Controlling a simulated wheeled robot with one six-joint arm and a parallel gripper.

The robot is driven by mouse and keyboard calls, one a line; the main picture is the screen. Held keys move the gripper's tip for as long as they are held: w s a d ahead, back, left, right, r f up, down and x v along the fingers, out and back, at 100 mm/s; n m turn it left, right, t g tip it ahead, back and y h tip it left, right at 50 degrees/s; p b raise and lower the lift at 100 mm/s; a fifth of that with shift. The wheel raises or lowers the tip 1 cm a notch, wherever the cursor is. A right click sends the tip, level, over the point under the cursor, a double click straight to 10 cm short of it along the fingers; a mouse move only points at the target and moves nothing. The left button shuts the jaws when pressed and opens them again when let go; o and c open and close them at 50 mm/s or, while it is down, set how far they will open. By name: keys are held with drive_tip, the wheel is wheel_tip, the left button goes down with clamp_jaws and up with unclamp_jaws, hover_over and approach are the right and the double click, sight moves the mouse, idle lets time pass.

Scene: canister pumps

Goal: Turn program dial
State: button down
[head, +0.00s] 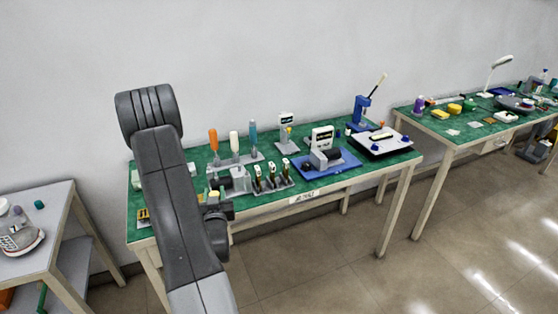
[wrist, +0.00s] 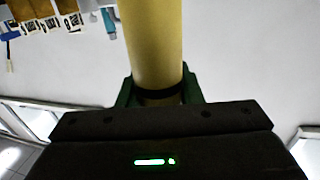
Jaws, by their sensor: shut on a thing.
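My gripper (wrist: 160,93) is shut on a yellow cylinder (wrist: 152,45), which fills the middle of the wrist view between its green fingers. In the head view my gripper (head: 215,208) is at the front edge of the green-topped bench, partly hidden by my arm, with a small yellow part (head: 214,194) showing above it. I cannot pick out a program dial for certain. A grey device with a black cylinder (head: 326,156) and a white panel (head: 321,137) sits on a blue base to the right of my gripper.
Orange, white and teal handles (head: 252,131) stand upright at the bench's back left. Several small tagged tools (head: 271,175) stand at its front. A blue press (head: 361,112) and a white-topped tray (head: 382,139) are at the right. The floor (head: 330,255) in front is clear.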

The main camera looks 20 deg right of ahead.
drive_tip(key=d+r+m+g+h, duration=0.2)
drive_tip(key=d+r+m+h, duration=0.1)
drive_tip(key=d+r, duration=0.7)
drive_tip(key=d+r+m+g+h, duration=0.2)
drive_tip(key=d+r+h, duration=0.4)
drive_tip(key=d+r, duration=0.4)
wheel_tip(320, 180, up, 6)
drive_tip(key=shift+w+m, duration=0.45)
drive_tip(key=shift+m, duration=0.25)
drive_tip(key=shift+d, duration=0.1)
